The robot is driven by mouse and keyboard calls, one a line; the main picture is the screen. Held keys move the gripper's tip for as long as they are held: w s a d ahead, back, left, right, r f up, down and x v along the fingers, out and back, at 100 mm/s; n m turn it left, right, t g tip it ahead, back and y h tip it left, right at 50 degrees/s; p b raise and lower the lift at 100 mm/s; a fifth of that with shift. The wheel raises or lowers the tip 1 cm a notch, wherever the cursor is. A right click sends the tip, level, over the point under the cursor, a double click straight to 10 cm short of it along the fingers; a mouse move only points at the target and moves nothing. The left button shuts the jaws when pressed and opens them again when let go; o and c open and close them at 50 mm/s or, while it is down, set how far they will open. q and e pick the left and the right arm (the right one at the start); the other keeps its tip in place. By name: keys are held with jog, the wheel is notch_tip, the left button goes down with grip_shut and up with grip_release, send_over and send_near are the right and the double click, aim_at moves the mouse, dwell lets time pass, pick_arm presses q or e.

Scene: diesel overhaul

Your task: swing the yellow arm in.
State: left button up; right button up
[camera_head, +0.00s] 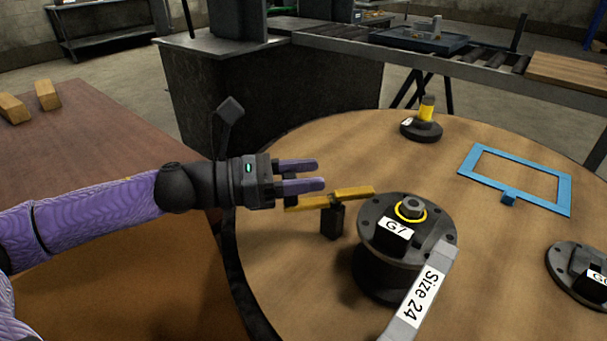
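The yellow arm (353,193) is a flat bar on a short black post (333,221) on the round wooden table. Its right end reaches close to the rim of the black flanged cylinder labelled G7 (376,258); I cannot tell if it overlaps the rim. My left gripper (320,174) points right, just above the bar's left part in the picture. Its two purple fingers are apart with nothing between them. I cannot tell whether the lower finger touches the bar. My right gripper is out of view.
A grey spanner marked Size 24 (421,292) extends from the cylinder to the bottom edge. A blue frame (515,151), a black base with yellow-banded post (421,130) and another flanged part (578,277) lie on the round table (290,290). Wooden blocks (47,95) lie far left.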

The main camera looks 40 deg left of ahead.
pick_arm(q)
grip_shut()
dwell(1.1)
